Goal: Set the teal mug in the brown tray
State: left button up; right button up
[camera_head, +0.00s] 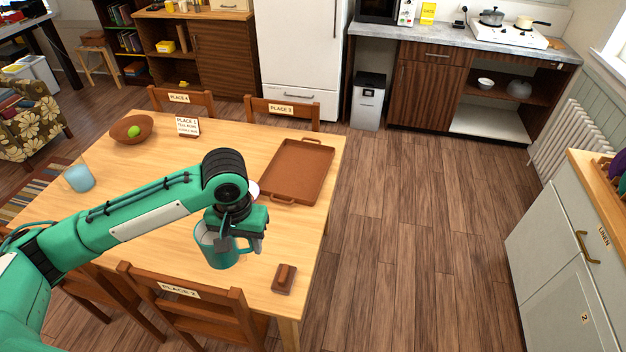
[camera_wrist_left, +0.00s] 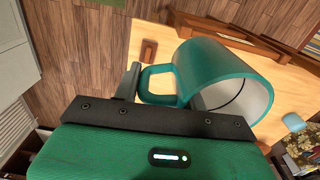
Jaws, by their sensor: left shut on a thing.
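The teal mug (camera_head: 222,250) is held by my left gripper (camera_head: 240,238) over the near part of the wooden table. In the left wrist view the mug (camera_wrist_left: 208,75) is tilted in the picture, with its pale inside showing and its handle (camera_wrist_left: 155,84) toward the gripper's finger. My left gripper is shut on the mug; the exact grip on its rim or wall is partly hidden. The brown tray (camera_head: 290,198) lies empty on the table, up and to the right of the mug. My right gripper is not in view.
The floor to the right is clear.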

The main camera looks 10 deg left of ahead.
aim_at(308, 158)
jog(key=i+l, duration=0.15)
jog(key=l, duration=0.2)
jog(key=i+l+u, duration=0.1)
jog(key=l, duration=0.25)
jog(key=i+l, duration=0.25)
jog(key=l, duration=0.15)
jog(key=i+l, duration=0.2)
jog(key=l, duration=0.15)
jog(key=i+l+u, duration=0.1)
jog(key=l, duration=0.25)
jog(key=i+l, duration=0.15)
jog(key=i, duration=0.3)
jog(key=i+l+u, duration=0.1)
jog(key=i, duration=0.35)
jog(key=i+l, duration=0.25)
jog(key=i, duration=0.2)
jog(key=i+j+u, duration=0.1)
jog(key=i+j, duration=0.25)
jog(key=j, duration=0.15)
jog(key=i+j+u, duration=0.1)
jog(key=i+j, duration=0.4)
jog(key=j, duration=0.35)
